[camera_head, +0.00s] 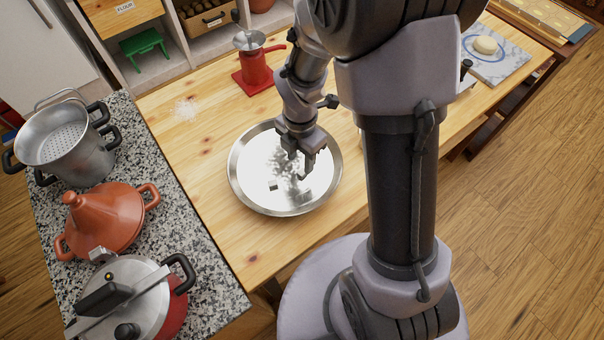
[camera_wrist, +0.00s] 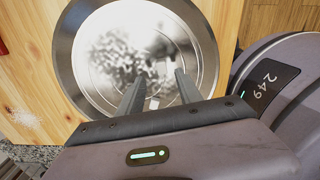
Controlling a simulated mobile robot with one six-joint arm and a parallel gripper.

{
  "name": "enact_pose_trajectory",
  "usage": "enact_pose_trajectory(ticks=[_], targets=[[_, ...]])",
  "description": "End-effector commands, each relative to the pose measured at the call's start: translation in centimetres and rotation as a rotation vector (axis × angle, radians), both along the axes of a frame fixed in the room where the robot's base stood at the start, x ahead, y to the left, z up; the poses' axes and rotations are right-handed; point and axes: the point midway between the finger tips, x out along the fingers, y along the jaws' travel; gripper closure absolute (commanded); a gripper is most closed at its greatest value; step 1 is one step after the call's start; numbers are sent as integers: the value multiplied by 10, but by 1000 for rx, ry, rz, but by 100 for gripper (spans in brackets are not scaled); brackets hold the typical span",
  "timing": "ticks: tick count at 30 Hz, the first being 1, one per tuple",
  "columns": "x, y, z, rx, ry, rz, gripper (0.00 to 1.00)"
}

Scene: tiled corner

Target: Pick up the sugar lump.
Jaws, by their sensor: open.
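A round shiny metal tray (camera_head: 243,189) lies on the wooden table, and its rim also shows in the wrist view (camera_wrist: 66,62). A small block, which looks like the sugar lump (camera_head: 273,187), rests on the tray left of its middle. It looks dark in the head view and pale in the wrist view (camera_wrist: 154,103), where it shows between my fingers. My gripper (camera_head: 302,170) is open and empty, pointing down over the tray, to the right of the lump. In the wrist view its two fingers (camera_wrist: 160,76) are spread apart. Their height above the tray is hard to judge.
A red grinder-like object (camera_head: 256,69) stands behind the tray. White powder (camera_head: 186,110) is spilled on the table. A steel pot (camera_head: 70,142), an orange tagine (camera_head: 104,218) and a red pressure cooker (camera_head: 124,299) stand on the speckled counter at left.

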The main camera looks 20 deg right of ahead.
Motion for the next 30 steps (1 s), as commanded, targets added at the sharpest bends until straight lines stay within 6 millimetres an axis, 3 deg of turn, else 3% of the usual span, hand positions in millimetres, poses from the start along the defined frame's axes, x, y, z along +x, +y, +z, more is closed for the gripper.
enact_pose_trajectory(ticks=[3, 6, 14, 21, 30], targets=[[-4, -4, -30, -1, 3, -1, 58], [-4, -4, -44, 0, 2, 1, 58], [-3, -4, -47, 0, 0, 0, 58], [-4, -4, -47, 0, 0, 0, 100], [-4, -4, -47, 0, 0, 0, 100]])
